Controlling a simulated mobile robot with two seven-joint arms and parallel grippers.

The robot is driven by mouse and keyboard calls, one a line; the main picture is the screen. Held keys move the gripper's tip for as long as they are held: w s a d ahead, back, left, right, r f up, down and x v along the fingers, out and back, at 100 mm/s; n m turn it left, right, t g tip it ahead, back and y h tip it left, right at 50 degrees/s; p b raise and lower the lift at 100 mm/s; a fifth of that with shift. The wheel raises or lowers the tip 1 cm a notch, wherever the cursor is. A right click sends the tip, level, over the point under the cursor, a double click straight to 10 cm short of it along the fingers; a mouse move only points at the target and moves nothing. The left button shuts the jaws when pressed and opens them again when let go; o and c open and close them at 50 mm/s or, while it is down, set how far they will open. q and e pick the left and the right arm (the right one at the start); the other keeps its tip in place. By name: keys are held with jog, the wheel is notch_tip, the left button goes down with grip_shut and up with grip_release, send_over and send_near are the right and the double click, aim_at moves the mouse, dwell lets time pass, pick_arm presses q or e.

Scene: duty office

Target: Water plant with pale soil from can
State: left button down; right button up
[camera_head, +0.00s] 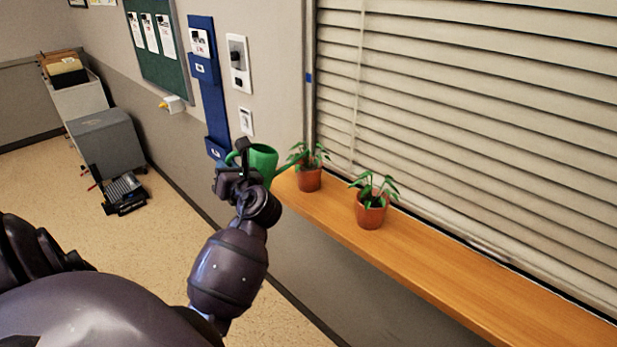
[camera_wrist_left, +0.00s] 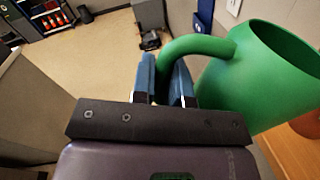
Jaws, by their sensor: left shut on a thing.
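The green watering can (camera_head: 262,162) is in my left gripper (camera_head: 238,170), held in the air just off the left end of the wooden sill. My left gripper is shut on its handle, which also shows in the left wrist view (camera_wrist_left: 196,46). The can looks about upright, its spout pointing right towards the nearer potted plant (camera_head: 309,178). A second potted plant (camera_head: 370,208) stands further right on the sill. Both have orange-brown pots and green leaves. The soil in both pots is too small to tell apart. My right gripper is not in view.
The wooden sill (camera_head: 440,265) runs along the wall under closed blinds (camera_head: 480,120), its right part clear. A grey cabinet (camera_head: 106,142) and dark items on the floor (camera_head: 124,193) are at the left. The floor between is open.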

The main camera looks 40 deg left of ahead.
pick_arm(q)
jog(key=shift+r, duration=0.15)
jog(key=shift+r, duration=0.35)
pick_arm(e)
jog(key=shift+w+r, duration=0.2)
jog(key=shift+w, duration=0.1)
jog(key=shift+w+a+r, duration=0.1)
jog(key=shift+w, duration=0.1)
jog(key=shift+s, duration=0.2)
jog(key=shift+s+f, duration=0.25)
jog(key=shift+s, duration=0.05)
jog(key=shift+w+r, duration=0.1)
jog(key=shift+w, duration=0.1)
